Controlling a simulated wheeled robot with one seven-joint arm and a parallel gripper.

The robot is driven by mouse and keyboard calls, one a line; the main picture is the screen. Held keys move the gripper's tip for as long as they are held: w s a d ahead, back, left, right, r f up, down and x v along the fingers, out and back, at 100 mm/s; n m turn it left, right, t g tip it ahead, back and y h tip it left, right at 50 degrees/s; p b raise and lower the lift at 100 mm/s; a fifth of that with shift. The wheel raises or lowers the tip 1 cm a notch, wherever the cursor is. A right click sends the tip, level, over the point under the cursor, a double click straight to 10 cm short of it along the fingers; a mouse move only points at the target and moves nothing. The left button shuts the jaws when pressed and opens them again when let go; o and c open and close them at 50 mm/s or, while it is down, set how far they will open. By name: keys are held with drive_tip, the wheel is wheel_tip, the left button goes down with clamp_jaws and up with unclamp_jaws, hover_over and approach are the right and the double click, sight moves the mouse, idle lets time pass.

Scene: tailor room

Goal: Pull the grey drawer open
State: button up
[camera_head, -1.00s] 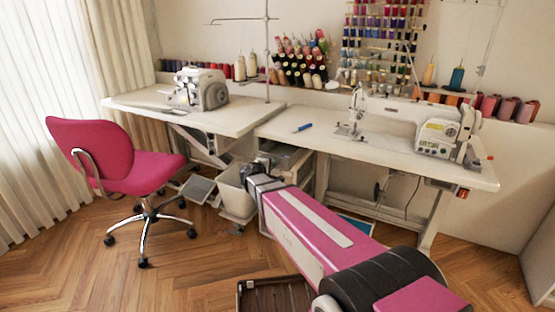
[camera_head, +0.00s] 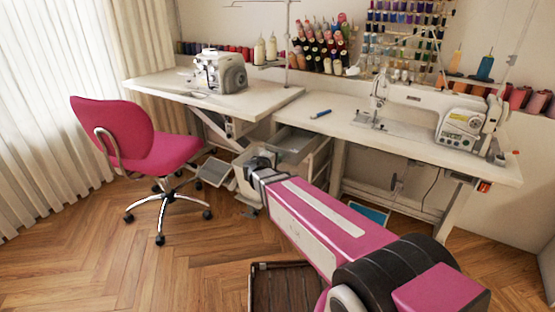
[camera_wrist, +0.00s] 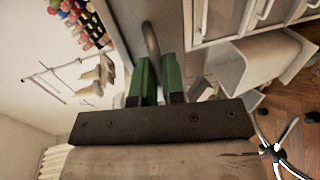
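The grey drawer (camera_head: 296,146) sits under the right-hand sewing table and stands partly out, with its open top and inside showing in the head view. In the wrist view its grey front (camera_wrist: 122,22) is close ahead, with a curved grey handle (camera_wrist: 151,40). My gripper (camera_wrist: 160,62) has green fingers on either side of the handle and appears shut on it; the fingers hide part of the handle. In the head view my gripper (camera_head: 259,163) is at the drawer's left front, small and dark, its fingers not clear.
A white bin (camera_head: 243,180) stands just left of my gripper. A pink chair (camera_head: 130,140) is farther left. The sewing tables (camera_head: 335,128) are above and behind. A dark slatted crate (camera_head: 282,285) lies on the floor beside my arm; wooden floor is clear at lower left.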

drive_tip(key=o, duration=0.4)
drive_tip(key=v, duration=1)
drive_tip(key=shift+s+a, duration=0.2)
drive_tip(key=shift+s, duration=0.1)
drive_tip(key=s+d+f+m+g+y, duration=0.3)
drive_tip(key=d+f+g, duration=0.1)
drive_tip(key=d, duration=0.2)
drive_tip(key=s+d+f+m+g+y, duration=0.3)
drive_tip(key=s+d+f+m+g, duration=0.1)
drive_tip(key=d, duration=0.2)
drive_tip(key=s+d+f+m+g+y, duration=0.3)
drive_tip(key=d+f+g, duration=0.1)
drive_tip(key=d, duration=0.3)
drive_tip(key=shift+s+f+m+g, duration=0.3)
drive_tip(key=shift+f+m, duration=0.1)
drive_tip(key=shift+f, duration=0.1)
